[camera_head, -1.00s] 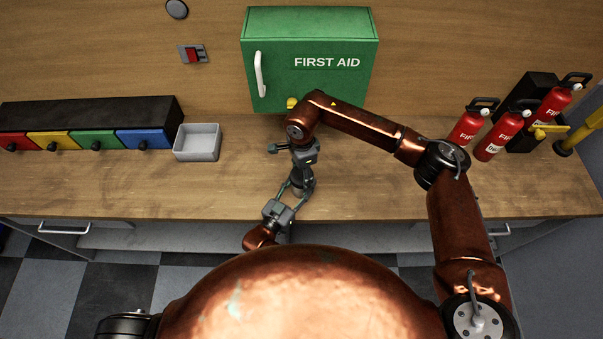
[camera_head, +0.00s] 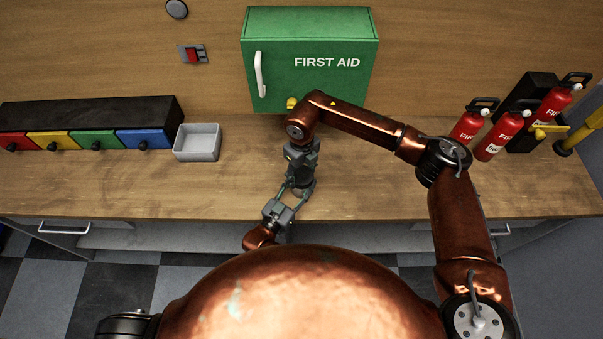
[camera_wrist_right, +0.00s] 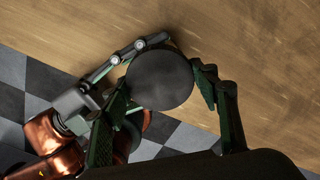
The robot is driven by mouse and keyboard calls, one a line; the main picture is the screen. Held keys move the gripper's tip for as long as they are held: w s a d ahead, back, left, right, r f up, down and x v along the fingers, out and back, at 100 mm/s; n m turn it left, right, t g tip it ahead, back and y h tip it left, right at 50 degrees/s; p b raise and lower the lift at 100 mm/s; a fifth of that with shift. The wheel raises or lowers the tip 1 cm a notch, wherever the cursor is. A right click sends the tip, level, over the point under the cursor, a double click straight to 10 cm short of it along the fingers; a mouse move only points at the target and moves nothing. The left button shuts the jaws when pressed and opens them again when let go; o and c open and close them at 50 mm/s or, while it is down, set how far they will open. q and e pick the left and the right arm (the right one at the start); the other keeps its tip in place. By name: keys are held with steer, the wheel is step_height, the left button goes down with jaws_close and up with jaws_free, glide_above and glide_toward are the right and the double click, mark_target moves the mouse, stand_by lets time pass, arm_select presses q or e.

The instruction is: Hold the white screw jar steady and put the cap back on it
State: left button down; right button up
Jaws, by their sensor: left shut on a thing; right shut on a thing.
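A dark round cap (camera_wrist_right: 160,78) fills the middle of the right wrist view, seen from above. My right gripper (camera_head: 302,178) comes down from above and is shut on the cap, one finger on either side. My left gripper (camera_head: 296,190) reaches in from the front, low at the counter's front part, just below the right one. Its fingers (camera_wrist_right: 128,52) pass beside and beneath the cap and are shut on the jar. The white jar is almost wholly hidden by the cap and the grippers, so I cannot tell whether the cap touches its rim or sits straight.
The wooden counter (camera_head: 400,190) is clear around the grippers. A green first aid cabinet (camera_head: 310,60) stands behind my right arm. A grey tray (camera_head: 197,143) and coloured drawers (camera_head: 97,140) are to the left. Red extinguishers (camera_head: 500,135) stand at the right.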

steer(key=shift+m, duration=0.3)
steer(key=o, duration=1.3)
steer(key=shift+r, duration=0.1)
steer(key=shift+r, duration=2.15)
steer(key=shift+c, duration=0.2)
steer(key=n, duration=0.1)
steer(key=r+n, duration=0.1)
steer(key=n, duration=0.3)
steer(key=shift+r, duration=0.4)
steer(key=n, duration=0.1)
steer(key=r+n, duration=0.1)
steer(key=n, duration=0.3)
steer(key=shift+r, duration=0.35)
